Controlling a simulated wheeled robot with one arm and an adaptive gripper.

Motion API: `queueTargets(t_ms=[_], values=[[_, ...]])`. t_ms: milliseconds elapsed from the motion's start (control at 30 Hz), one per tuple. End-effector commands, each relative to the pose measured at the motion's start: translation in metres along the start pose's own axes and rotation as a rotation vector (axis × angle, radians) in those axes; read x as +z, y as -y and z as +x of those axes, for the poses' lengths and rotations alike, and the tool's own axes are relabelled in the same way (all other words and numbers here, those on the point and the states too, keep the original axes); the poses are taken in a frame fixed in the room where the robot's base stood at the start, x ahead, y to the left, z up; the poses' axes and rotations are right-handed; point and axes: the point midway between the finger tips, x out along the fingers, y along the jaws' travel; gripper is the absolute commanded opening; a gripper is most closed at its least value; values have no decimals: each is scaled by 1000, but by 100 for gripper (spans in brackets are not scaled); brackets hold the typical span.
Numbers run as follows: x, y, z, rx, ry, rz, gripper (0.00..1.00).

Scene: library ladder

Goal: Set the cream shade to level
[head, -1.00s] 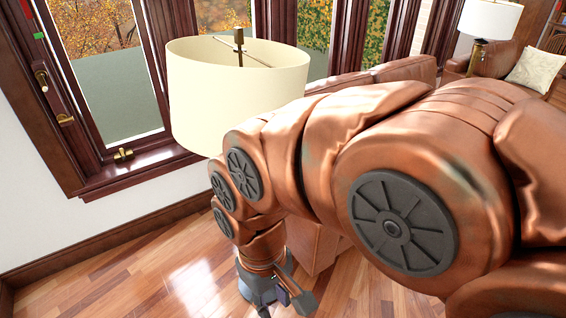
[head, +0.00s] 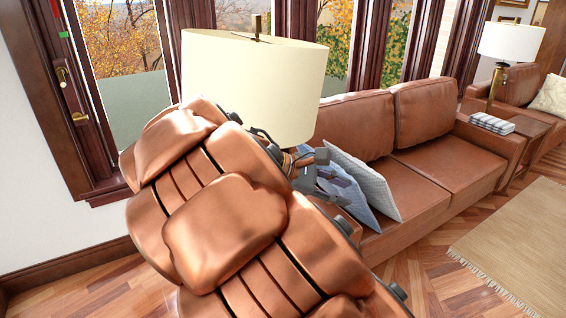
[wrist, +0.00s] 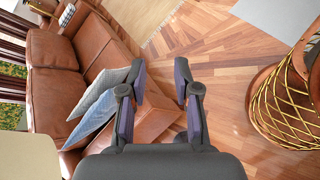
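The cream shade (head: 250,80) is a wide drum at the upper middle of the head view, with a brass finial (head: 257,26) above its top. Its top rim slopes down to the right in the picture; how much is true tilt I cannot tell. My arm hides its lower left part. A pale cream surface at the lower left of the wrist view, likely the shade (wrist: 25,157), is left of my gripper. My gripper (wrist: 160,80) is open with nothing between its fingers. In the head view my gripper (head: 315,172) is partly hidden, near the shade's lower right edge.
A brown leather sofa (head: 425,140) with blue-grey cushions (head: 368,185) stands behind my gripper. A second lamp (head: 510,42) stands on a side table. The wrist view shows a gold wire-framed round piece (wrist: 288,105) at right. Windows line the back. The wood floor (wrist: 225,75) has free room.

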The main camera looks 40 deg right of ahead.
Motion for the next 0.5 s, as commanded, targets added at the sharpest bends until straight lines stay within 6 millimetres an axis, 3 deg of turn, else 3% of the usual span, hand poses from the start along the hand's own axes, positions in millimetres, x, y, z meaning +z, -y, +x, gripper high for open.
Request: queueTargets(t_ms=[33, 167, 300, 500], values=[[-20, -8, 5, 49, 57, -48, 31], [-47, -43, -8, 182, 195, -173, 31], [-87, -71, -29, 313, 345, -308, 31], [-150, -93, -65, 463, 522, -472, 31]])
